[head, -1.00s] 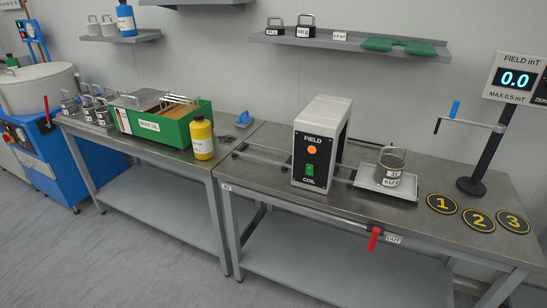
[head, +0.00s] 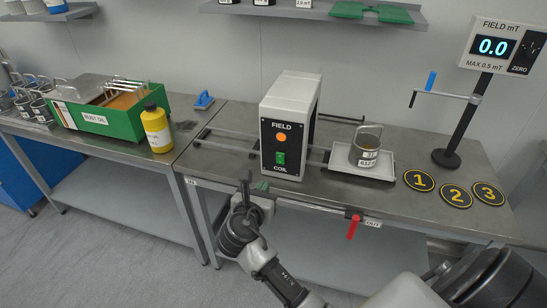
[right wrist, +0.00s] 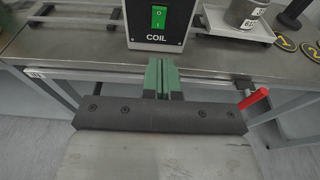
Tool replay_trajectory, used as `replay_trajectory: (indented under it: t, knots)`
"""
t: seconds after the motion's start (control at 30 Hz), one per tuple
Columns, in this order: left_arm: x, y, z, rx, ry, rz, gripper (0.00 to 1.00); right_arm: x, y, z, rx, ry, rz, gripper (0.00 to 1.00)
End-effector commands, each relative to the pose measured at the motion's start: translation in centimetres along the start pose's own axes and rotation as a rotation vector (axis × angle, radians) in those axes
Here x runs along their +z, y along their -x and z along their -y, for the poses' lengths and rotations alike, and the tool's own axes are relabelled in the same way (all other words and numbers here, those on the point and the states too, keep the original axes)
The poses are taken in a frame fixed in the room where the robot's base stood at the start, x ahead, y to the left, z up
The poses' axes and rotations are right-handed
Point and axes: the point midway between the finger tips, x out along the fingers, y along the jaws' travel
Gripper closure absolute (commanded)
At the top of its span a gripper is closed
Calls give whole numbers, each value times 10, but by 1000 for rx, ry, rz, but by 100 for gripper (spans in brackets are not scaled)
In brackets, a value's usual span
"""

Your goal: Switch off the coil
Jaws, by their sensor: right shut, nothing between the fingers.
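The coil (head: 290,128) is a white box with a black front marked FIELD and COIL, standing on the steel bench. Its front has an orange round lamp (head: 281,137) and a green rocker switch (head: 280,158). The switch (right wrist: 158,17) also shows at the top of the right wrist view, with its 0 and I marks. My right gripper (head: 256,186) is just in front of the bench edge, below and in front of the coil. In the right wrist view its green fingertips (right wrist: 162,78) are together and empty, apart from the switch. My left gripper is out of view.
A tray (head: 362,172) with a metal beaker (head: 366,146) sits on rails right of the coil. A red lever (head: 353,226) hangs at the bench's front edge. The field display (head: 495,46) reads 0.0. A yellow bottle (head: 157,129) stands on the left bench.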

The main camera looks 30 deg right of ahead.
Motion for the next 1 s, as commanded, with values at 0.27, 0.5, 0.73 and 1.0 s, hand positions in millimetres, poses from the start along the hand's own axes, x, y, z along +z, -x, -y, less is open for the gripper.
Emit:
replay_trajectory:
  t: [0.27, 0.5, 0.73, 1.0]
  knots:
    - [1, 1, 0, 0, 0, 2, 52, 0, -17, 0, 0, 1, 1, 100]
    - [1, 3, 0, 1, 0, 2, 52, 0, -66, 0, -1, 2, 0, 100]
    - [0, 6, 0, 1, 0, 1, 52, 4, -111, 0, 0, -1, -1, 100]
    - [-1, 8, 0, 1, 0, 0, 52, 11, -136, 0, 1, -1, -2, 100]
